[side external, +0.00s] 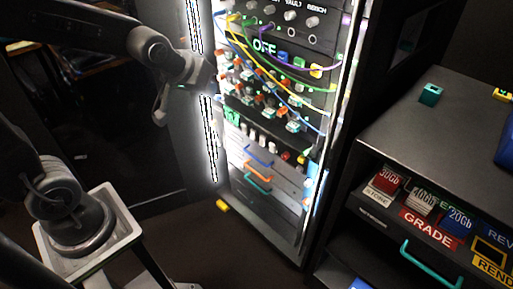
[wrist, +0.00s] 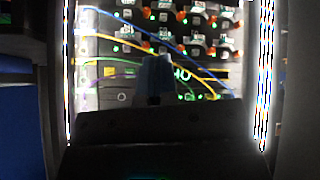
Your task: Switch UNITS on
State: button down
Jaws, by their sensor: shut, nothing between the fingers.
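The lit rack panel (side external: 275,90) stands in the middle of the side view, with rows of small orange and white switches (side external: 268,100), cables across it and a green-white OFF readout (side external: 264,46). I cannot read a UNITS label in either view, so I cannot tell which control it names. My gripper (wrist: 155,75) is shut and empty in the wrist view, in front of the panel's cable area and partly covering the readout. In the side view my arm's end is at the rack's left edge; its fingertips are hard to make out.
Blue, yellow and purple cables (side external: 290,82) loop across the panel front. Bright light strips (side external: 209,140) edge the rack. Lower down are coloured handles (side external: 257,170). At right, a dark cabinet (side external: 440,125) holds labelled boxes and a teal block (side external: 431,94).

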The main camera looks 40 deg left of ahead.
aim_at(262, 141)
jog(key=w+a+f+n+t, duration=0.2)
jog(key=w+a+f+n, duration=0.15)
jog(key=w+f, duration=0.5)
jog(key=w+a+f+n+t, duration=0.2)
jog(key=w+a+f+n, duration=0.15)
jog(key=w+f, duration=0.45)
jog(key=s+a+f+n+t, duration=0.1)
jog(key=s+f+n+t, duration=0.1)
jog(key=f, duration=0.8)
jog(key=s+f+n+t+h, duration=0.1)
jog(key=s+f+n, duration=0.3)
jog(key=f, duration=0.7)
jog(key=shift+s+a+f+n+t, duration=0.2)
jog(key=shift+s+a+n+t, duration=0.2)
jog(key=shift+t, duration=0.3)
jog(key=shift+w, duration=0.15)
jog(key=w+f, duration=0.1)
jog(key=w, duration=1.2)
jog(key=shift+w+f, duration=0.35)
jog(key=shift+w, duration=0.05)
